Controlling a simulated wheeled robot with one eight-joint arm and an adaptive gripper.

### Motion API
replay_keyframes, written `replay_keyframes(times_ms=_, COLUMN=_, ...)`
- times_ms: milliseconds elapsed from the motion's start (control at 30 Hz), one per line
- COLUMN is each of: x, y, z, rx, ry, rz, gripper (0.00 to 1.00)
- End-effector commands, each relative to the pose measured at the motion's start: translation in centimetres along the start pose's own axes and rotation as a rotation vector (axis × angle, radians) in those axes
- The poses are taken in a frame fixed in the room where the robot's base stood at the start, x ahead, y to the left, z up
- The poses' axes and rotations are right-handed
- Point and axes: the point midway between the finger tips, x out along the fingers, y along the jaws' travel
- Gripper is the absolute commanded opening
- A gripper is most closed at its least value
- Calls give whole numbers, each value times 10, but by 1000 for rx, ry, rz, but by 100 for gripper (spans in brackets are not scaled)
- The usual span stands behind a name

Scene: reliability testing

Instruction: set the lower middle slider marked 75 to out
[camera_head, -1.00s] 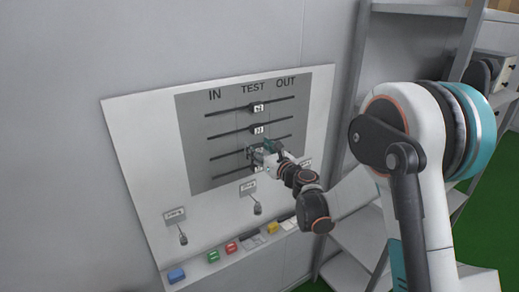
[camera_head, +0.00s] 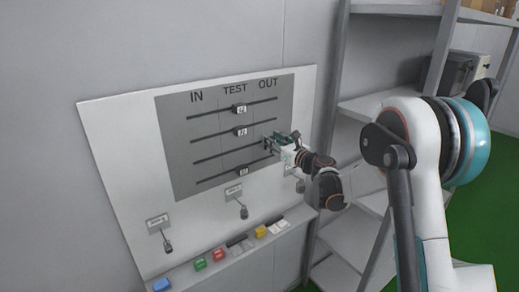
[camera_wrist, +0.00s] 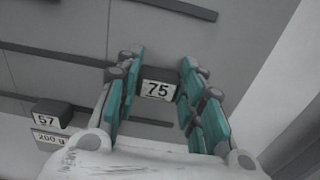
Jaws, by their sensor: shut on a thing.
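The slider marked 75 (camera_wrist: 158,90) is a small block with a white label, between the teal fingers of my gripper (camera_wrist: 161,72) in the wrist view. The fingers are shut on its sides. In the head view my gripper (camera_head: 272,142) is at the right part of the third rail (camera_head: 220,151), below the OUT heading on the grey panel (camera_head: 175,130). The gripper hides the slider there.
Sliders on the top rail (camera_head: 239,109), second rail (camera_head: 240,131) and bottom rail (camera_head: 233,171) sit near the TEST column. A slider marked 57 (camera_wrist: 50,114) shows in the wrist view. Toggle switches (camera_head: 168,246) and coloured buttons (camera_head: 200,264) are below. Shelving (camera_head: 375,105) stands right.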

Motion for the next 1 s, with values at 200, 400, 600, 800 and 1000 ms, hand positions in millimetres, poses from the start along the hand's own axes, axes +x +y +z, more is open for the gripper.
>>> replay_keyframes(times_ms=200, x=0, y=-7, z=0, rx=0, ry=0, rz=0, gripper=0)
replay_keyframes(times_ms=400, x=0, y=-8, z=1, rx=0, ry=0, rz=-2, gripper=42)
replay_keyframes(times_ms=600, x=0, y=-7, z=0, rx=0, ry=0, rz=-1, gripper=57)
replay_keyframes(times_ms=800, x=-1, y=-7, z=0, rx=0, ry=0, rz=0, gripper=57)
replay_keyframes(times_ms=1000, x=-20, y=-8, z=0, rx=0, ry=0, rz=-2, gripper=57)
